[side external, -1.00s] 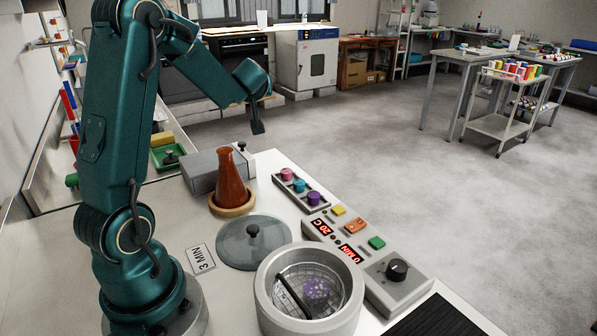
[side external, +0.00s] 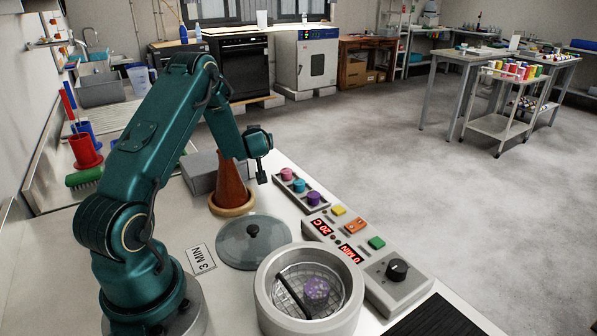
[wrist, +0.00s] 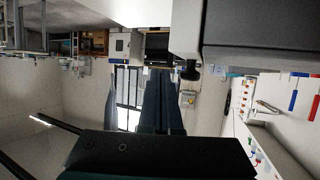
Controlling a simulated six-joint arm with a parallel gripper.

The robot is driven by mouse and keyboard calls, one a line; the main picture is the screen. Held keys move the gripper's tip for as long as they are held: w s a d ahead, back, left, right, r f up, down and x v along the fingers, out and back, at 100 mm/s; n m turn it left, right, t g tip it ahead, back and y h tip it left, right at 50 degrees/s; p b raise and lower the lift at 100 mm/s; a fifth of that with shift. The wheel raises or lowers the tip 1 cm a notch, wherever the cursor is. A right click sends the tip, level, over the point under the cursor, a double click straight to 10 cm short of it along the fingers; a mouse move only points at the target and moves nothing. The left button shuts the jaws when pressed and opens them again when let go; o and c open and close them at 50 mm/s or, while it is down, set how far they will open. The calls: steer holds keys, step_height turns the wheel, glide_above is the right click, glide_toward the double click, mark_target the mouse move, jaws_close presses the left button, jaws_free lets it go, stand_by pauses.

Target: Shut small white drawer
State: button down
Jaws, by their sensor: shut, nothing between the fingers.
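The small white drawer's front (wrist: 184,35) shows at the top of the wrist view, with a dark knob (wrist: 190,71) below it and its grey housing (wrist: 262,42) to the right. How far the drawer is out, I cannot tell. My gripper (side external: 262,178) is shut and empty, pointing down on the right of the flask, near the drawer front. No contact is visible.
An orange-brown flask (side external: 231,187) on a cork ring stands close to my gripper. A rack of coloured knobs (side external: 300,187), a lid (side external: 253,241), a round bath (side external: 270,300) and a control panel (side external: 392,285) lie nearer. Open floor lies beyond the bench edge.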

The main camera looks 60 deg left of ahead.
steer(key=w, duration=0.6)
steer(key=shift+d+r, duration=0.1)
steer(key=shift+w+d, duration=0.15)
steer(key=shift+w, duration=0.7)
steer(key=shift+v, duration=0.85)
steer(key=w+d+r+m+t, duration=0.1)
steer(key=d+r+t, duration=0.1)
steer(key=d+r, duration=0.4)
steer(key=w+d+r+t, duration=0.2)
steer(key=d+r, duration=0.1)
steer(key=r, duration=0.6)
steer(key=s+d+r+m+t+h, duration=0.2)
steer(key=d+r+m+t+h, duration=0.15)
steer(key=d+r, duration=0.45)
steer(key=s+d+r+m+t+h, duration=0.3)
steer(key=d+r+h, duration=0.15)
steer(key=d, duration=0.55)
steer(key=s+d+f+m+g+h, duration=0.4)
steer(key=s+d+f+m+h, duration=0.2)
steer(key=s+d+f, duration=0.45)
steer(key=s+a+f+g+y, duration=0.1)
steer(key=s+f+g, duration=0.5)
steer(key=s, duration=0.6)
step_height(320, 180, down, 2)
steer(key=shift+f, duration=0.1)
